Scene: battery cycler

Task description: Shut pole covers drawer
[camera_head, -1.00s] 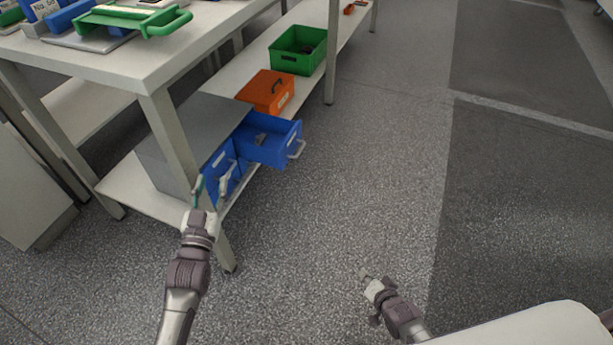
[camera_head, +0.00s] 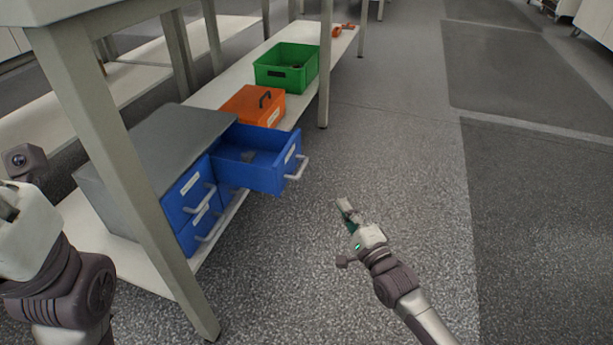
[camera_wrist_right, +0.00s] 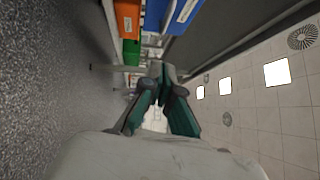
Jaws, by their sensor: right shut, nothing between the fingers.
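A blue drawer (camera_head: 265,179) is pulled out of the grey cabinet (camera_head: 172,138) on the low shelf. It has a pale handle and a label too small to read. A small dark item lies inside. My right gripper (camera_head: 344,205) is shut and empty, to the right of the drawer's handle and apart from it. In the right wrist view its fingertips (camera_wrist_right: 163,72) meet, and a blue labelled drawer front (camera_wrist_right: 206,8) shows at the top. My left gripper (camera_head: 12,205) is at the left edge, partly cut off, and its fingers do not show clearly.
Other blue drawers (camera_head: 188,196) sit shut beside the open one. An orange box (camera_head: 250,105) and a green crate (camera_head: 287,68) stand farther along the shelf. A table leg (camera_head: 150,215) rises in front of the cabinet. The floor to the right is clear.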

